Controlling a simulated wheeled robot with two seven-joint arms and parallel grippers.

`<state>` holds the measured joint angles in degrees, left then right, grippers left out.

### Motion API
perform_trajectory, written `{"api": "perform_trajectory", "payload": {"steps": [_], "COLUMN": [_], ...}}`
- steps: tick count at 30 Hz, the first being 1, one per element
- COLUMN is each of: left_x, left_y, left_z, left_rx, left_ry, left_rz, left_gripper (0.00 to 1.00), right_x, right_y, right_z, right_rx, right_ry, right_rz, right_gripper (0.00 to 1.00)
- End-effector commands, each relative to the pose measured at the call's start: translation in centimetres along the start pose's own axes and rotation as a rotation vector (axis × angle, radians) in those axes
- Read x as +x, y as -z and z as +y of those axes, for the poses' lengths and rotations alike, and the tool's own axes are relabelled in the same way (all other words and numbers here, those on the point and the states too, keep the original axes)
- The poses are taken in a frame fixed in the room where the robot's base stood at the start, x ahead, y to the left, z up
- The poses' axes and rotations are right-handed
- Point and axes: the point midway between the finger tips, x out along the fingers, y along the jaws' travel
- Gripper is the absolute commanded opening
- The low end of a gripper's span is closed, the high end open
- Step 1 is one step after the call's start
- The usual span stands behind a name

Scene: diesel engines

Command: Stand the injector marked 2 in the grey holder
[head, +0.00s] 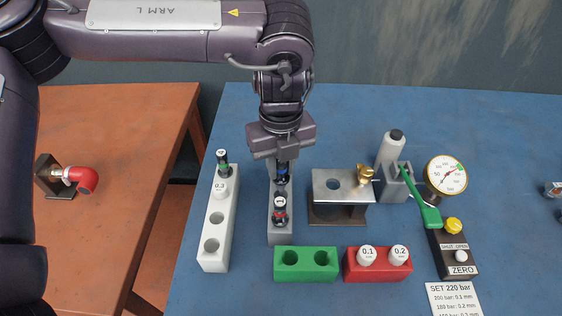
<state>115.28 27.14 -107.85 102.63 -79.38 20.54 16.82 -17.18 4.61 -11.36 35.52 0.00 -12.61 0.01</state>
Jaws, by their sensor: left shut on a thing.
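The grey holder (281,238) is a narrow upright block on the blue table, below my left arm. An injector with a red band (280,212) stands in its front part. My left gripper (283,168) points down over the back part of the holder, shut on a dark injector with a blue band (283,178). The fingers partly hide this injector, and I cannot tell whether its lower end is fully seated. The marks on both injectors are too small to read. My right gripper is not in view.
A white rack (213,250) on the left holds a green-banded injector (223,166) and a 0.3 piece, with empty holes. A green block (305,275), a red block (378,276), a metal stand (328,210) and a gauge pump (446,174) stand close by.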

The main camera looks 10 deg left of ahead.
Motion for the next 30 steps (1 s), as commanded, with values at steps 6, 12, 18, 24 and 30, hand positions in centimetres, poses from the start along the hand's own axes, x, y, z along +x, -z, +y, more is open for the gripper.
{"api": "perform_trajectory", "payload": {"steps": [6,12,18,24,30], "left_x": [1.9,3.2,4.5,5.4,5.5], "left_y": [0.0,0.0,0.0,0.0,0.0], "left_z": [0.0,0.0,0.0,0.0,0.0], "left_rx": [0.001,0.001,0.000,0.000,0.000], "left_ry": [0.001,0.000,0.000,0.001,0.001], "left_rz": [-0.002,-0.002,0.000,-0.001,-0.001], "left_gripper": [0.00,0.00,0.00,0.00,0.00], "right_x": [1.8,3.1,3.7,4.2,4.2], "right_y": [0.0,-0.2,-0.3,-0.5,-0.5], "right_z": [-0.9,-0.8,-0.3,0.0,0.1], "right_rx": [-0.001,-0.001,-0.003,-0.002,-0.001], "right_ry": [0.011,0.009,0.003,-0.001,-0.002], "right_rz": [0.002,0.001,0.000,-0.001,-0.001], "right_gripper": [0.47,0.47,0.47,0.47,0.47]}}
